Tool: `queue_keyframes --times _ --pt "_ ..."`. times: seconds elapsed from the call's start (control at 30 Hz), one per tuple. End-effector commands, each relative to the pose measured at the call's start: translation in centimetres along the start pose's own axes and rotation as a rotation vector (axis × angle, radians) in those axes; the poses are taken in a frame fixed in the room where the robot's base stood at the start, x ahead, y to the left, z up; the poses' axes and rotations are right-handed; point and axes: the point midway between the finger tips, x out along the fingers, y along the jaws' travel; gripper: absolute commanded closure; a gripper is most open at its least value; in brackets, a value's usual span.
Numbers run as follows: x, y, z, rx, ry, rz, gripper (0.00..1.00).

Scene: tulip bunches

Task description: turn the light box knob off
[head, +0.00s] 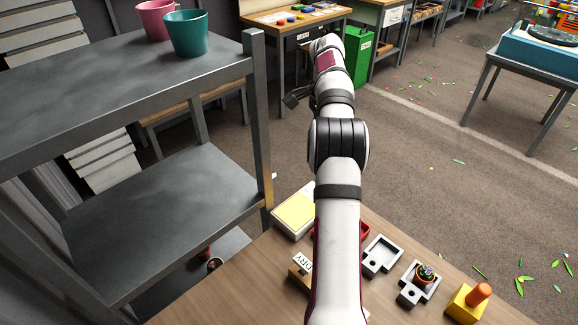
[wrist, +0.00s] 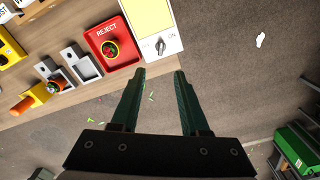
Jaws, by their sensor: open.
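The light box (wrist: 147,17) is a white box with a glowing pale-yellow panel at the bench edge. In the head view, the light box (head: 295,212) is partly hidden behind my arm. Its small grey knob (wrist: 160,46) shows in the wrist view, with ON lettering to its right; I cannot clearly tell which way it points. My gripper (wrist: 160,74) is open and empty, its two dark green fingers apart. The fingertips appear just below the knob in the wrist view, not touching it. In the head view the knob is hidden.
Grey holders (head: 383,256) and a yellow block with an orange handle (head: 467,302) stand along the bench (head: 250,285). A metal shelf (head: 160,190) is at left. Open floor lies beyond.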

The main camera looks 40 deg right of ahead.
Motion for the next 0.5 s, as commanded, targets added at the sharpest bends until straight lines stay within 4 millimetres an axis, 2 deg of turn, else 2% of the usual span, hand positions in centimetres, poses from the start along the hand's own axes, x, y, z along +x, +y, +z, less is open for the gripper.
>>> queue_keyframes --times 0.17,0.5 --pt "2.8 -0.1 -0.1 0.038 -0.017 0.002 0.55" --pt "12.6 -0.1 0.1 0.034 -0.015 0.000 0.55"
